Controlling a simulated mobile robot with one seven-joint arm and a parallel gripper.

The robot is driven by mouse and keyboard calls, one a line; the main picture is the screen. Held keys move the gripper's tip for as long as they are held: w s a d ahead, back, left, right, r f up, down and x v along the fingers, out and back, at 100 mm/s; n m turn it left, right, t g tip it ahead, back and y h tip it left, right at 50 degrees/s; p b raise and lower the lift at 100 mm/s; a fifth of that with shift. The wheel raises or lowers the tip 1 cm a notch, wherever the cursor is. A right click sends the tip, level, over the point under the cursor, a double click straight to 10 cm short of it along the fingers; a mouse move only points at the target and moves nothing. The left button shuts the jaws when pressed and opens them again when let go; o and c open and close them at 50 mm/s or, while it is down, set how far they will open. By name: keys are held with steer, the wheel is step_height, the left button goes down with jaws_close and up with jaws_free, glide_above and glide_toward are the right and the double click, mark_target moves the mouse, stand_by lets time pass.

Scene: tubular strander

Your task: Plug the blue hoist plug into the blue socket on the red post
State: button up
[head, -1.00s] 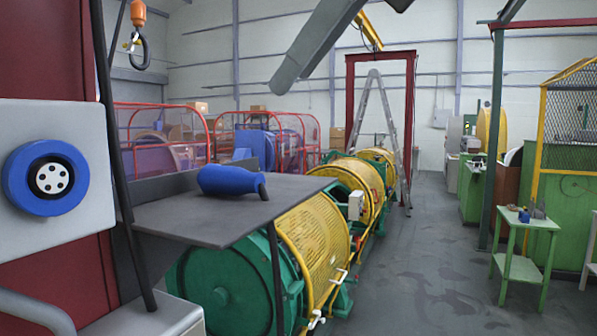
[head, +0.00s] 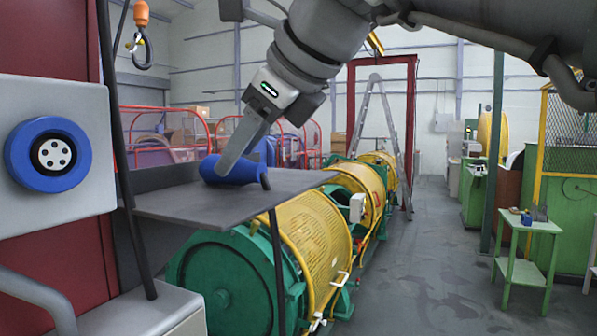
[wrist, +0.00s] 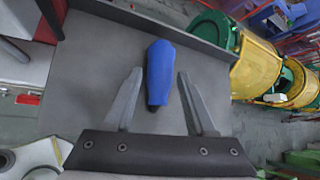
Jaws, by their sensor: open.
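The blue hoist plug (head: 236,171) lies on its side on the dark grey shelf. In the wrist view the plug (wrist: 159,72) lies between the two fingers, with a gap on each side. My gripper (head: 226,168) is open and reaches down over the plug; one finger hides part of it in the head view. In the wrist view both fingertips of my gripper (wrist: 160,72) show. The blue socket (head: 48,154), a round blue ring with a white pin face, is on a grey box on the red post (head: 52,45), left of the shelf.
The dark shelf (head: 165,208) has a raised back edge and thin dark uprights beside the post. Below and behind it stands the green and yellow strander (head: 315,235). An orange hoist hook (head: 141,14) hangs at upper left.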

steer(key=shift+x, duration=1.2)
jaws_close()
steer(key=shift+r, duration=0.1)
